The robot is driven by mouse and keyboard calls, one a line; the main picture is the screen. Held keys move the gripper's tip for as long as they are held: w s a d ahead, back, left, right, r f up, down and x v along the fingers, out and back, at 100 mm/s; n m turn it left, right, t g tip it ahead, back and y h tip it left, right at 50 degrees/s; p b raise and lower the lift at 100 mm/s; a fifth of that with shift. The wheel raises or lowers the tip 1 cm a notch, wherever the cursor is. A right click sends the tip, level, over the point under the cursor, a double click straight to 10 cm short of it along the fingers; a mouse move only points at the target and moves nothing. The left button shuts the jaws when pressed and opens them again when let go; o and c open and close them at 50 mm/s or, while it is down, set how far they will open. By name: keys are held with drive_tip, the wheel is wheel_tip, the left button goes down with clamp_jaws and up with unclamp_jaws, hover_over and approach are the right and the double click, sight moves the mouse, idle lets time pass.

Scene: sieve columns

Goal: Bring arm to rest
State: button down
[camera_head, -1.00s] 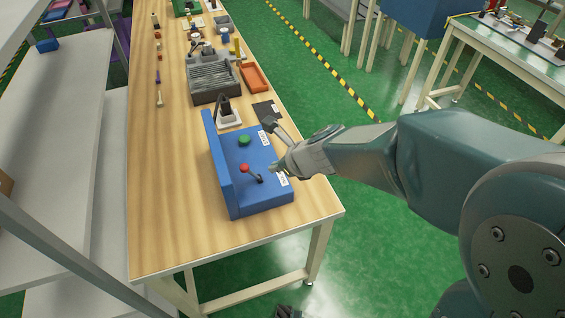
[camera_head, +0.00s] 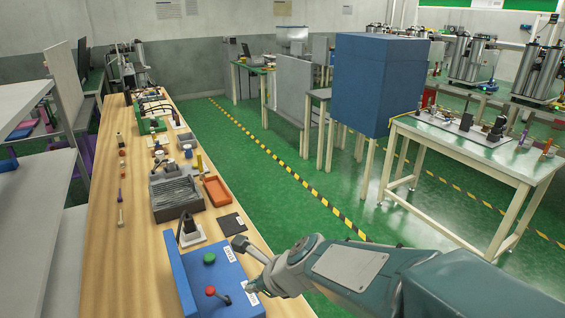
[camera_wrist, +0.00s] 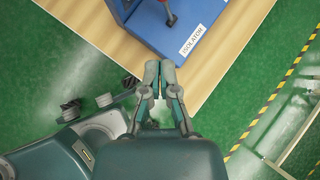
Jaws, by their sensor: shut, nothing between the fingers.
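My gripper (camera_wrist: 160,70) is shut and empty in the wrist view, its two fingertips together above the table's edge. In the head view my gripper (camera_head: 253,285) is by the right edge of the blue control box (camera_head: 187,275), beside its front label. The box carries a green button (camera_head: 209,258) and a red-knobbed lever (camera_head: 211,291). In the wrist view the blue box (camera_wrist: 206,18) lies ahead of the fingertips, with its "ISOLATOR" label (camera_wrist: 192,40) facing up. The fingers look apart from the lever.
The wooden workbench (camera_head: 105,265) also holds a grey tray (camera_head: 175,195), an orange tray (camera_head: 217,190) and several small parts. Shelves (camera_head: 35,215) stand at the left. Green floor (camera_head: 270,185) lies open right of the bench. A second table (camera_head: 480,150) stands further right.

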drive_tip(key=s+d+r+n+h, duration=0.2)
drive_tip(key=s+d+n, duration=0.2)
drive_tip(key=d+n, duration=0.3)
drive_tip(key=s+d+r+n+t+h, duration=0.1)
drive_tip(key=s+d+r+n+h, duration=0.1)
drive_tip(key=s+d+n, duration=0.3)
drive_tip(key=s+d+r+n+h, duration=0.3)
drive_tip(key=s+d+n, duration=0.1)
drive_tip(key=d+n, duration=0.5)
drive_tip(key=d, duration=0.2)
drive_tip(key=shift+s+d+t, duration=0.25)
drive_tip(key=shift+d+t, duration=0.05)
